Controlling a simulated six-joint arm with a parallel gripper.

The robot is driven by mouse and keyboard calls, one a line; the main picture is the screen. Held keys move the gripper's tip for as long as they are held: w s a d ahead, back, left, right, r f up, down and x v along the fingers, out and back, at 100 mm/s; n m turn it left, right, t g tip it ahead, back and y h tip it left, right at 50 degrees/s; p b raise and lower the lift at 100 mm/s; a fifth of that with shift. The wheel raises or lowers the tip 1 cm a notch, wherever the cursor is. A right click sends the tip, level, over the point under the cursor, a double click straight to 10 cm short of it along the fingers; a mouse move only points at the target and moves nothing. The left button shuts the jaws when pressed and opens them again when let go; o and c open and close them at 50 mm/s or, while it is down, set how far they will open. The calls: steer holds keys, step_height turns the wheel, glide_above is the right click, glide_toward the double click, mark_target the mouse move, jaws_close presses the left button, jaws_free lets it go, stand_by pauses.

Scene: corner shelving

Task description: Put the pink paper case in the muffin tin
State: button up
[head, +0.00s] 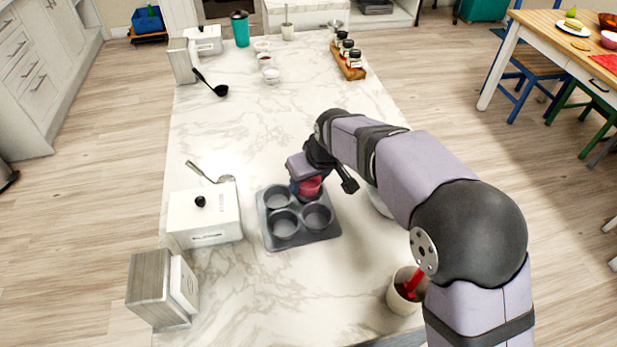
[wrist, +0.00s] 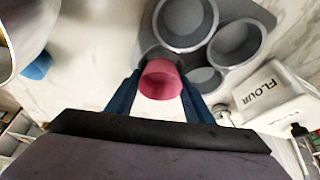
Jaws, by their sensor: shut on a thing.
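The pink paper case (head: 311,187) is held in my gripper (head: 308,183) over the far right part of the grey muffin tin (head: 268,240). In the wrist view the pink case (wrist: 162,82) sits between the two blue fingers of my gripper (wrist: 160,88), which are shut on it. The muffin tin (wrist: 224,62) has several round cups, and the visible ones look empty. The case overlaps the tin's corner cup in the wrist view and hides part of it. I cannot tell whether the case touches the cup.
A bowl (head: 378,202) is partly hidden behind my arm. A cup with a red utensil (head: 402,298) stands front right. The counter's middle is clear.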

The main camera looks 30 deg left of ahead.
steer(key=shift+s+d+f+b, duration=0.2)
steer(key=shift+f+b, duration=0.05)
steer(key=shift+f, duration=0.3)
steer(key=shift+s+d+f+b, duration=0.15)
steer(key=shift+d+f+b, duration=0.05)
steer(key=shift+f, duration=0.35)
steer(key=o, duration=1.1)
steer(key=shift+f, duration=0.1)
steer(key=shift+c, duration=0.2)
steer(key=shift+r, duration=0.55)
steer(key=w+b+v, duration=0.1)
steer(key=v, duration=0.7)
steer(key=shift+a+r, duration=0.3)
steer(key=shift+a, duration=0.1)
